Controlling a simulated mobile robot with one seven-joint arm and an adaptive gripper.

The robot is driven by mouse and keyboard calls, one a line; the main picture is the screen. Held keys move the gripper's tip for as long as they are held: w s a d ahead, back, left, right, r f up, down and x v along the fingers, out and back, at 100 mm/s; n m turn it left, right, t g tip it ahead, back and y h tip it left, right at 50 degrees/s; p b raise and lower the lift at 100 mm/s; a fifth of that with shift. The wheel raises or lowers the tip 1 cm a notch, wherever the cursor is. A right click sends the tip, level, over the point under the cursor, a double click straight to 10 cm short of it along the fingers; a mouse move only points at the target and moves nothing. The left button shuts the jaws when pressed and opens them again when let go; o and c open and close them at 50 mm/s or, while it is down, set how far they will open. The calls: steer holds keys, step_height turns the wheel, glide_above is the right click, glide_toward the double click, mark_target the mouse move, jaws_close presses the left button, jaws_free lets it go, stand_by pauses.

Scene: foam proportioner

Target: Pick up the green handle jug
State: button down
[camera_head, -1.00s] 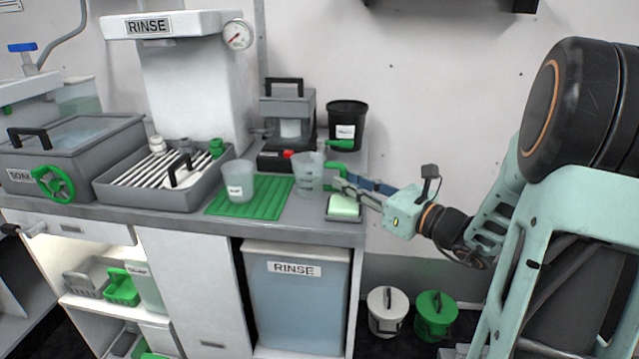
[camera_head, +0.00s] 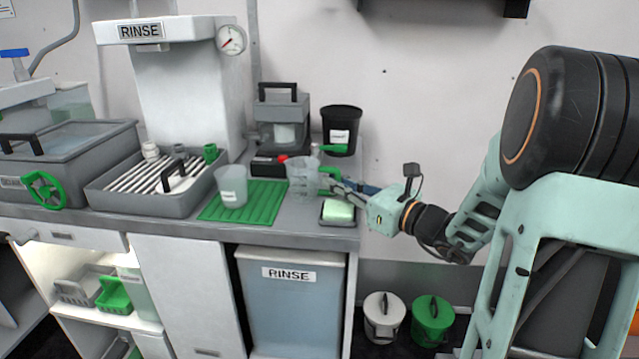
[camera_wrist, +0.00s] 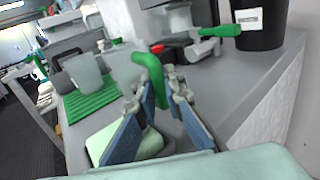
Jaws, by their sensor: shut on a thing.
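The green handle jug (camera_head: 302,177) is a clear, see-through measuring jug with a green handle on its right side. It stands upright at the counter's right part, beside the green ribbed mat. In the wrist view its green handle (camera_wrist: 153,85) rises between the two blue finger pads. My gripper (camera_head: 335,184) reaches in from the right and is shut on the handle; it also shows in the wrist view (camera_wrist: 160,115). The jug's body (camera_wrist: 124,68) is partly hidden behind the handle there. I cannot tell whether its base is clear of the counter.
A clear cup (camera_head: 231,188) with a label stands on the green mat (camera_head: 262,208). A sponge (camera_head: 338,211) in a dark tray sits just below my gripper. A grey machine (camera_head: 284,125) and a black bucket (camera_head: 341,125) stand behind. The counter's front edge is close.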

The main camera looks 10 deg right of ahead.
mark_target(339, 171)
steer(key=shift+r, duration=0.15)
steer(key=shift+r+p, duration=1.35)
steer(key=shift+r, duration=0.05)
steer(key=s+a+r+p, duration=0.1)
steer(key=s+r+p, duration=0.7)
steer(key=s, duration=0.5)
steer(key=shift+s+a+r, duration=0.2)
steer(key=shift+s+r, duration=0.2)
steer(key=shift+r, duration=0.5)
steer(key=shift+s, duration=0.1)
